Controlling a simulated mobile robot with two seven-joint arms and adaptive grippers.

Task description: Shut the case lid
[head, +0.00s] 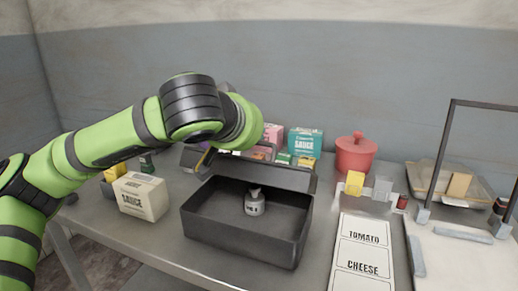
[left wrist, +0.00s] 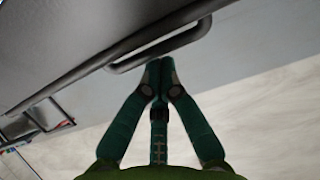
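The dark grey case (head: 246,238) stands open on the metal table, with a small grey-white bottle (head: 254,203) inside. Its lid (head: 270,176) is raised along the back edge, partly hidden behind my left arm. In the head view my left wrist is above the lid's left part and hides the fingers. In the left wrist view my left gripper (left wrist: 160,62) has its fingertips together, right beside a dark bar-shaped handle (left wrist: 180,40) on a grey panel. I cannot tell whether they touch it. Nothing shows between the fingertips. My right gripper is not in view.
A cream sauce box (head: 141,197) stands left of the case. Several cartons, including a teal one (head: 304,142), are behind the lid. A red pot (head: 355,154) is at the back. A label sheet (head: 362,258) lies to the right, beside a dark-framed stand (head: 448,160).

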